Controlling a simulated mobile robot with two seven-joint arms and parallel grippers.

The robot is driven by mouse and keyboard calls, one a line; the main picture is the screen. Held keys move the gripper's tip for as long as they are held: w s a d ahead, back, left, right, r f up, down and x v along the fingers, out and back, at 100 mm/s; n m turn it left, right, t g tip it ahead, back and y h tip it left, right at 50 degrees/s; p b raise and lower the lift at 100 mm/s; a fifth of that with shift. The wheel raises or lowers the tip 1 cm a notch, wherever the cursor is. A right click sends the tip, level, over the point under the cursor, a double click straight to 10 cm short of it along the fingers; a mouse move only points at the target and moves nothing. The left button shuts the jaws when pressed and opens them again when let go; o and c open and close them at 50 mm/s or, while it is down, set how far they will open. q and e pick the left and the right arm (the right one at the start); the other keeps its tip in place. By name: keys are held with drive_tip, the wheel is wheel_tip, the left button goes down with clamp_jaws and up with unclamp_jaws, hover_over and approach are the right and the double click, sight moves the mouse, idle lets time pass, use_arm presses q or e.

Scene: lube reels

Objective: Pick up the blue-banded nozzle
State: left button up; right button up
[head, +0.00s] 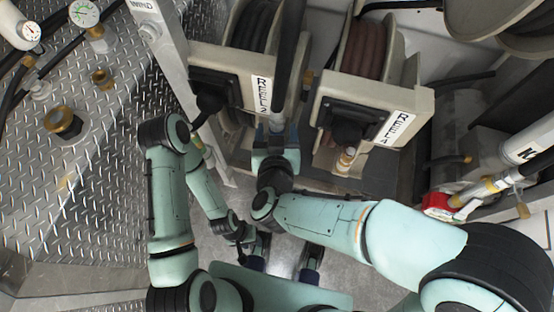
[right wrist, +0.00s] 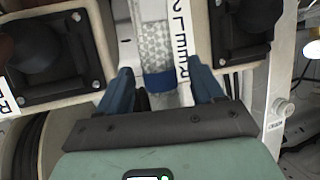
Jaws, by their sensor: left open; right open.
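The blue-banded nozzle (right wrist: 155,45) is a pale, textured metal piece with a blue band (right wrist: 159,82) near its lower end in the right wrist view. In the head view its grey metal (head: 277,122) shows below a black hose or arm at the left reel. My right gripper (head: 275,134) is at the nozzle. Its two blue fingers stand open on either side of the band in the right wrist view (right wrist: 163,88), with visible gaps. My left gripper (head: 256,246) is low, away from the nozzle and partly hidden; its fingers show poorly.
Two beige reel housings stand around the nozzle, the left (head: 218,62) and right (head: 372,92). A brass-tipped fitting (head: 346,158) hangs under the right one. A diamond-plate panel (head: 110,165) with gauges is at left. A red-handled valve (head: 438,203) is at right.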

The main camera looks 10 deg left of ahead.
drive_tip(key=shift+x, duration=0.9)
clamp_jaws()
drive_tip(key=shift+r, duration=0.1)
idle(0.6)
